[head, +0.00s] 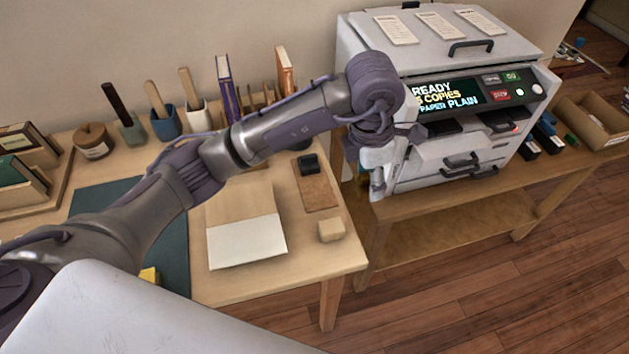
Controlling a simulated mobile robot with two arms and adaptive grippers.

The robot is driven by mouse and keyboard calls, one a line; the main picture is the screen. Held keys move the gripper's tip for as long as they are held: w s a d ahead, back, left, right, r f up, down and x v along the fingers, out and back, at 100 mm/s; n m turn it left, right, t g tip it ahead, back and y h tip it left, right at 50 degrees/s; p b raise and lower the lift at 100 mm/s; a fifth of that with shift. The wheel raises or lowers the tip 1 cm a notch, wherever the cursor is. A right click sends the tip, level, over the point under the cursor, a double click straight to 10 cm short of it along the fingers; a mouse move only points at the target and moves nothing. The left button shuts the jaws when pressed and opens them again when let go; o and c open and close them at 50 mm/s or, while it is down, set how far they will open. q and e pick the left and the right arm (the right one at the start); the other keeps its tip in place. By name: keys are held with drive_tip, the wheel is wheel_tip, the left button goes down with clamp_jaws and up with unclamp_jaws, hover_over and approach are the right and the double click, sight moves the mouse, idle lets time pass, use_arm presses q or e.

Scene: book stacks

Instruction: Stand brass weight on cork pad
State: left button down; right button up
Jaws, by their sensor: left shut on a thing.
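The cork pad (318,193) appears to be the flat brown rectangle near the right end of the wooden table. My left arm reaches across the table from the left, above the things on it. My left gripper (377,187) points down just past the table's right end, in front of the copier's left side and to the right of the pad. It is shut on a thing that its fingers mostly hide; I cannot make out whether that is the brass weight. I see no brass weight standing free. My right gripper is not in view.
A small black object (308,163) sits at the pad's back edge. A tan block (331,230) lies in front of the pad. A card, half brown and half white (245,240), lies to its left. The copier (450,100) stands on a lower table at right.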

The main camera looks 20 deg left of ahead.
use_arm(q)
drive_tip(key=p, duration=0.1)
hover_over(320, 194)
drive_tip(key=f, duration=0.6)
drive_tip(key=shift+s+f, duration=0.2)
drive_tip(key=shift+w+a+f, duration=0.1)
drive_tip(key=shift+a+f, duration=0.05)
drive_tip(key=shift+a, duration=0.05)
wheel_tip(320, 194, down, 4)
drive_tip(key=shift+r+p, duration=0.15)
drive_tip(key=shift+p, duration=0.3)
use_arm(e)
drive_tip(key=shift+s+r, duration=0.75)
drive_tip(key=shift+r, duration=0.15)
use_arm(q)
drive_tip(key=shift+f, duration=0.25)
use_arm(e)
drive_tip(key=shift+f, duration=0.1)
use_arm(q)
drive_tip(key=c, duration=0.9)
unclamp_jaws()
drive_tip(key=shift+f, duration=0.15)
drive_tip(key=o, duration=0.5)
drive_tip(key=shift+c, duration=0.2)
